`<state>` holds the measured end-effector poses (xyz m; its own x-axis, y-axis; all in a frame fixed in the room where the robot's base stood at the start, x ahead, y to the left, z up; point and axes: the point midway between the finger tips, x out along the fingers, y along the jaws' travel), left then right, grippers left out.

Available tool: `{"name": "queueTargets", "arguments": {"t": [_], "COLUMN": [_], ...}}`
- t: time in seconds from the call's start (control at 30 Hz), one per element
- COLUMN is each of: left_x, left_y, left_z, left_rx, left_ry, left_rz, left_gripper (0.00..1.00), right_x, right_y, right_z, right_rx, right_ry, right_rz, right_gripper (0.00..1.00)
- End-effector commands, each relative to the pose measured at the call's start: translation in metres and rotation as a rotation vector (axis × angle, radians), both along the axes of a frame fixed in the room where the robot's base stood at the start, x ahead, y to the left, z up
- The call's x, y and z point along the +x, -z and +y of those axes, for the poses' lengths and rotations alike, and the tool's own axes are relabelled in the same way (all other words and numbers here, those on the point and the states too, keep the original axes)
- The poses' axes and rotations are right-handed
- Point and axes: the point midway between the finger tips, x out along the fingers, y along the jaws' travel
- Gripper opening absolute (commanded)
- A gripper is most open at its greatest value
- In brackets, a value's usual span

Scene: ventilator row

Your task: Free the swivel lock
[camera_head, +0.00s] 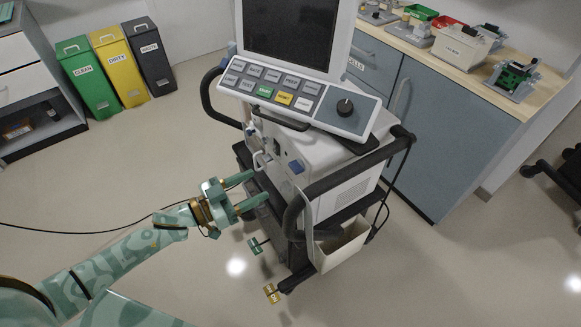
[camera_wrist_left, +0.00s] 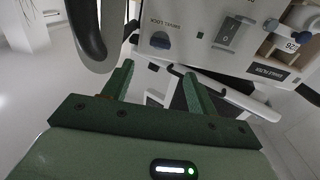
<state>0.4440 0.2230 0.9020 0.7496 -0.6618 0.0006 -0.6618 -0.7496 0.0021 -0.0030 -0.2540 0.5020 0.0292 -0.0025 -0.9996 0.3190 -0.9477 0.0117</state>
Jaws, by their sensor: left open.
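The ventilator cart stands in the middle of the head view. In the left wrist view a blue half-round knob (camera_wrist_left: 160,40) sits on its white panel, beside an upside-down label that seems to read SWIVEL LOCK. The blue knob also shows in the head view (camera_head: 296,167). My left gripper (camera_head: 257,188) is open and empty, its fingers pointing at the cart's white body. In the left wrist view the gripper (camera_wrist_left: 158,69) has its fingertips just short of the knob, apparently not touching it. My right gripper is not in view.
A black handle rail (camera_wrist_left: 86,32) passes close to my left gripper. A rocker switch (camera_wrist_left: 228,31) is near the knob. Green (camera_head: 255,245) and yellow (camera_head: 271,293) pedals stick out low on the cart. Bins (camera_head: 86,78) and a counter (camera_head: 440,62) stand behind.

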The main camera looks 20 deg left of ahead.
Motion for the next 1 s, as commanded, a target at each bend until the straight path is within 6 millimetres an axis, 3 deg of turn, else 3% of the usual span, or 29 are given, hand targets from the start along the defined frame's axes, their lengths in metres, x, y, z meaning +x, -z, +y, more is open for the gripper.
{"name": "queueTargets", "arguments": {"t": [0.2,0.4,0.87,1.0], "left_x": [0.043,0.07,0.081,0.081], "left_y": [0.001,0.002,0.001,0.001], "left_z": [-0.038,-0.061,-0.071,-0.071], "left_rx": [-0.001,0.001,0.002,0.002], "left_ry": [0.0,-0.001,-0.002,-0.002], "left_rz": [-0.002,-0.001,0.001,0.001], "left_gripper": [0.58,0.58,0.58,0.19], "right_x": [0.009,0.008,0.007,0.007], "right_y": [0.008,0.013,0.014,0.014], "right_z": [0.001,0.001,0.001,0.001], "right_rx": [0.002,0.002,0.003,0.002], "right_ry": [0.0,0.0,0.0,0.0], "right_rz": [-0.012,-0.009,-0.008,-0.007], "right_gripper": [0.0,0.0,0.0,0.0]}}
